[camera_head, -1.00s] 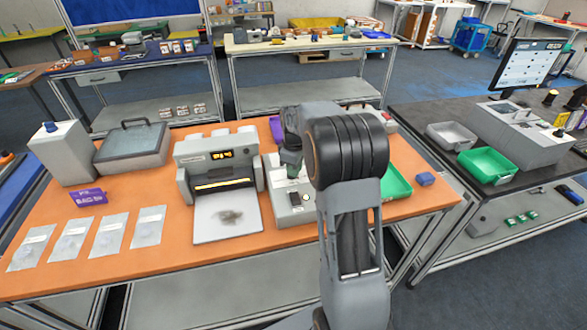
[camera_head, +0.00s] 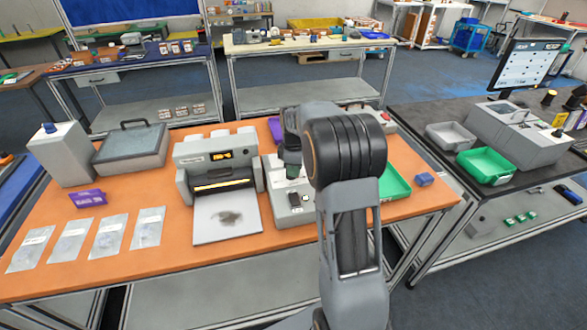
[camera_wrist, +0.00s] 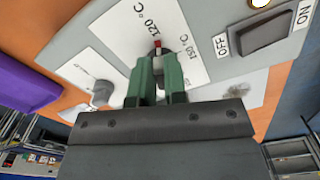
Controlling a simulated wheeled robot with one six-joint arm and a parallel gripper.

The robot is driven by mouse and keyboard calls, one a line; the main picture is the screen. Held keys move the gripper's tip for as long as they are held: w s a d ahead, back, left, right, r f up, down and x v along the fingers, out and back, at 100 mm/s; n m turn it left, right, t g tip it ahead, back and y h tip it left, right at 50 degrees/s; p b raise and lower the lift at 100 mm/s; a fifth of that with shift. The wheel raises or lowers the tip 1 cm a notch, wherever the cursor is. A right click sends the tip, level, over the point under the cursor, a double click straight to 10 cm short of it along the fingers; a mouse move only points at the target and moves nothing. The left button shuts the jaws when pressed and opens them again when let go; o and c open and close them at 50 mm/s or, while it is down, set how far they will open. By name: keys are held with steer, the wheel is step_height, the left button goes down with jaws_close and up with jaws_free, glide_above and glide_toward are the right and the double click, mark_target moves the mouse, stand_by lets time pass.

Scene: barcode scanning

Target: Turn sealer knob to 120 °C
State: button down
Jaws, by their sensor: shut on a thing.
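The sealer's control box (camera_head: 285,214) stands on the orange bench, below my gripper (camera_head: 290,172). In the wrist view, my gripper (camera_wrist: 163,88) has its green fingers shut on the sealer knob (camera_wrist: 157,44). Only the knob's red-marked pointer end shows; the fingers hide the rest. The pointer lies at the inner end of the "120 °C" label (camera_wrist: 138,22) on the white dial plate (camera_wrist: 112,36). The "150 °C" label (camera_wrist: 187,45) is to its right. My arm hides part of the box in the head view.
A second grey knob (camera_wrist: 102,92) sits left of the fingers, and an OFF/ON switch (camera_wrist: 265,32) is to the right. A machine with a lit display (camera_head: 183,176) stands left of the box. A green tray (camera_head: 398,181) is to the right. Flat pouches (camera_head: 109,233) lie front left.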

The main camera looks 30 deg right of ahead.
steer(key=shift+w+r, duration=0.1)
steer(key=c, duration=1.2)
jaws_free()
steer(key=shift+o, duration=0.2)
step_height(320, 180, up, 14)
